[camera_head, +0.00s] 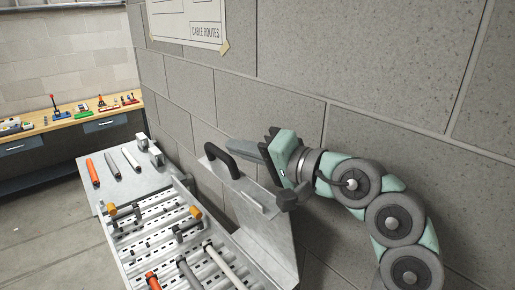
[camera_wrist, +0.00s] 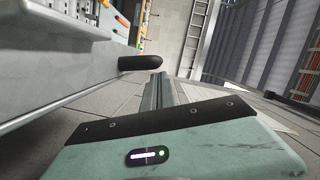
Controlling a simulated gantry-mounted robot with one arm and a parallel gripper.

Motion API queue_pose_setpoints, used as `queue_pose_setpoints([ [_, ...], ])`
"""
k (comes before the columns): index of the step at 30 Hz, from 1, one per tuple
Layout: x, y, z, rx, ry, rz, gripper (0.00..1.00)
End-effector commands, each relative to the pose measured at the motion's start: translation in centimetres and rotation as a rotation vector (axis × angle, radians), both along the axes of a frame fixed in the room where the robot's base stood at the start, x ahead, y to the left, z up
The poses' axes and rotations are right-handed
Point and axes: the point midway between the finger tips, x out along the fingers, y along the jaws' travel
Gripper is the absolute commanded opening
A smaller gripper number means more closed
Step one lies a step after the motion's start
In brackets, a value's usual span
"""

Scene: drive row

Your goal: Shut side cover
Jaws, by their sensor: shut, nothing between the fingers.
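The side cover (camera_head: 262,215) is a light grey metal panel standing open beside the perforated rack, near the block wall. It carries a black curved handle (camera_head: 217,160) at its upper far end. My gripper (camera_head: 240,147) is shut and empty, pointing left, just above and beside the handle; I cannot tell whether they touch. In the wrist view my shut fingers (camera_wrist: 165,82) stand beside the rounded end of the black handle (camera_wrist: 141,63). The cover's grey face (camera_wrist: 62,80) fills the left of that view. Its hinge edge is not clear.
The perforated rack (camera_head: 165,235) holds several rods and clamps with orange ends. A grey side shelf (camera_head: 128,185) bears several rods. The block wall (camera_head: 290,90) is close behind my arm. A workbench (camera_head: 70,118) with small items stands at the back left; open floor (camera_head: 40,220) lies before it.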

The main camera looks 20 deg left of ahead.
Motion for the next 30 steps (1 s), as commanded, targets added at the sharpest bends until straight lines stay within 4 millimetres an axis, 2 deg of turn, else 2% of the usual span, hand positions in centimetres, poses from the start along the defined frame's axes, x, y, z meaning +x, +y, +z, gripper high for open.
queue_pose_setpoints([
  [6, 0.6, 1.4, -0.1, 0.0, -0.001, 0.0, 0.0],
  [20, 0.2, 1.7, -0.3, -0.008, -0.012, 0.0, 0.0],
  [25, -1.6, 3.0, -0.8, -0.044, -0.065, 0.001, 0.0],
  [30, -4.8, 5.2, -1.9, -0.107, -0.155, 0.003, 0.0],
])
